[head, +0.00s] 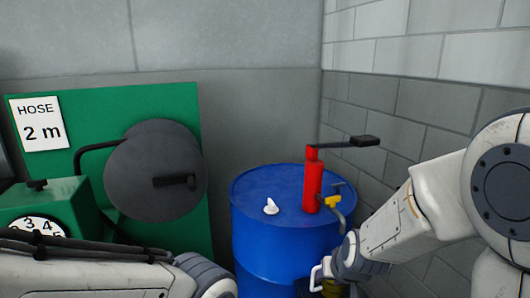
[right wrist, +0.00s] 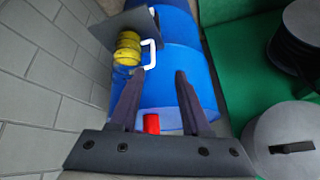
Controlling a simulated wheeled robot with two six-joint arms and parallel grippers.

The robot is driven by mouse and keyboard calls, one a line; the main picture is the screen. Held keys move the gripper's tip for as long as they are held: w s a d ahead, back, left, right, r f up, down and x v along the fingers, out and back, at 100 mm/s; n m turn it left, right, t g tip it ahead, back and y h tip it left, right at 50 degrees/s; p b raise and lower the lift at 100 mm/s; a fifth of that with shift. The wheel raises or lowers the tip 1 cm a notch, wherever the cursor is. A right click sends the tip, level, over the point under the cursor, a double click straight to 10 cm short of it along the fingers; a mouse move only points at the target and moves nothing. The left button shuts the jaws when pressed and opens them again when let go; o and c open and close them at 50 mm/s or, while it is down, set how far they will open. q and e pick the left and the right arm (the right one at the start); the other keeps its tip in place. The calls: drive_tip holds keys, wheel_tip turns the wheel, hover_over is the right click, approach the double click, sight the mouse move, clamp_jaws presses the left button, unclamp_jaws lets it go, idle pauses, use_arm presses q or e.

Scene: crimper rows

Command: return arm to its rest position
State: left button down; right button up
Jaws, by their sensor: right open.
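My right arm comes in from the right in the head view, bent, with its wrist end and gripper (head: 345,262) low at the right side of the blue drum. In the right wrist view my right gripper (right wrist: 160,74) has its two dark fingers apart, with nothing held between them. Blue drum surface (right wrist: 165,92) shows behind the fingers, and a small red part (right wrist: 151,123) shows low between them. My left forearm crosses the bottom left of the head view; its gripper is out of frame.
A red hand pump (head: 312,185) with a black lever and yellow fitting stands on the blue drum (head: 262,240). A white cap-like piece (head: 271,207) lies on top. A green hose-reel panel (head: 95,105) stands left. A yellow ribbed thing (right wrist: 127,48) and white handle (right wrist: 150,45) are near my right fingers.

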drive_tip(key=s+d+f+n+g, duration=0.1)
drive_tip(key=s+d+f+g, duration=0.15)
drive_tip(key=s, duration=0.75)
drive_tip(key=s+a+r+n+g+p, duration=0.4)
drive_tip(key=s+a+r+n+p, duration=0.2)
drive_tip(key=s+a+r, duration=0.6)
drive_tip(key=s+a+n, duration=0.1)
drive_tip(key=s, duration=0.1)
drive_tip(key=shift+s+r, duration=0.35)
drive_tip(key=shift+o, duration=0.2)
idle(0.5)
